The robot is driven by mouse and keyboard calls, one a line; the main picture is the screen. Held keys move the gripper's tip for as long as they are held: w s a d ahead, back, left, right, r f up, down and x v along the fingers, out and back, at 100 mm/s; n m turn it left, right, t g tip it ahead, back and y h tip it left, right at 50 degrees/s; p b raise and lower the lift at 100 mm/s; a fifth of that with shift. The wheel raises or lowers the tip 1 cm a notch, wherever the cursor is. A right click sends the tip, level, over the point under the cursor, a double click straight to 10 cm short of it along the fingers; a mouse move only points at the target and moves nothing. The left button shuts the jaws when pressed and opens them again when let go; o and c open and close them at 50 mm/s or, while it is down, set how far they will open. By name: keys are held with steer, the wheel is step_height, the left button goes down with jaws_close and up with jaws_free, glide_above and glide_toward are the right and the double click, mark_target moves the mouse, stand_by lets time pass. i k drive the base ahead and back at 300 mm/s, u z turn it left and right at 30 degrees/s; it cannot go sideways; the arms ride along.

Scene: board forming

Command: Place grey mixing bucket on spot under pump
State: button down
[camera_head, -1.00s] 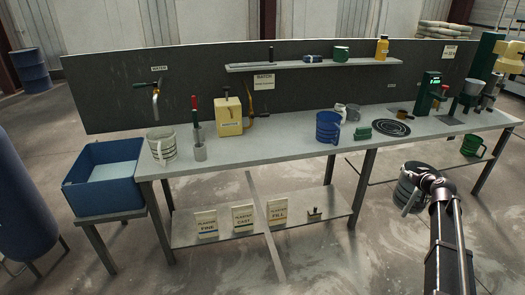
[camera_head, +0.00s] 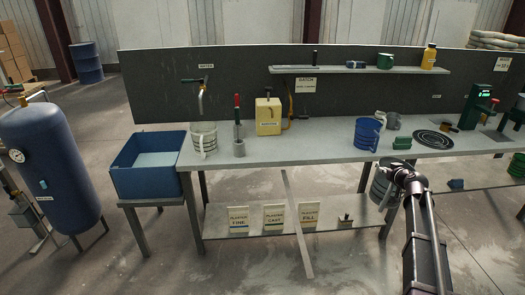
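A grey metal bucket (camera_head: 381,186) hangs at the end of my arm, in front of the bench and below its top. My gripper (camera_head: 392,172) seems shut on it; the fingers are mostly hidden behind my arm. The bucket looks roughly upright. A yellow container with a pump (camera_head: 268,117) stands on the bench, left of its middle, with a spout on its right side. The bench top (camera_head: 300,147) in front of this pump is bare; I cannot make out a marked spot there.
A pale ringed bucket (camera_head: 203,140) stands below the water tap (camera_head: 201,95). A red-handled tool (camera_head: 238,125) stands left of the pump. A blue bucket (camera_head: 368,134) and round black plate (camera_head: 433,139) are to the right. A blue tank (camera_head: 48,165) stands at left.

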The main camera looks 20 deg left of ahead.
mark_target(272, 151)
steer(key=u, duration=0.95)
